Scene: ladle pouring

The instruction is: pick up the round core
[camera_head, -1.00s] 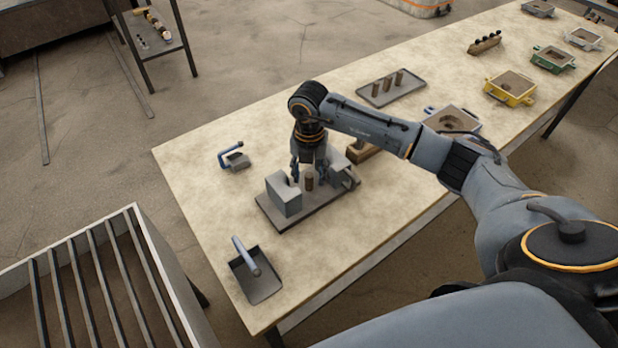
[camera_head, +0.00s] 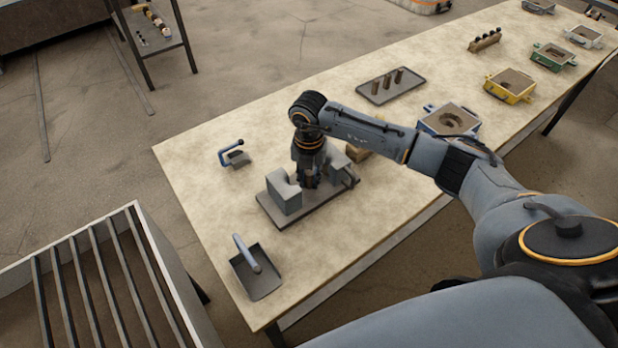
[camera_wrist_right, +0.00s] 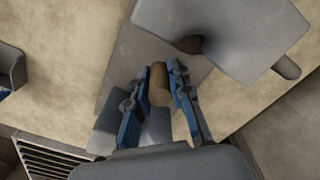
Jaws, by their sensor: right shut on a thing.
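The round core (camera_wrist_right: 159,85) is a brown cylinder standing between two grey blocks on a flat base plate. In the right wrist view it lies between the two blue fingers of my right gripper (camera_wrist_right: 159,76), which is shut on it. In the head view my right gripper (camera_head: 309,182) points down between the blocks and hides most of the core. The grey blocks (camera_head: 284,193) stand to either side on the dark base plate (camera_head: 312,207). My left gripper is not in view.
A tray (camera_head: 391,86) with several upright brown cylinders lies farther back. A dustpan-like scoop (camera_head: 257,274) lies at the near left, and a blue-handled tool (camera_head: 235,155) at the left. A blue moulding box (camera_head: 449,121) stands to the right. The table between them is bare.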

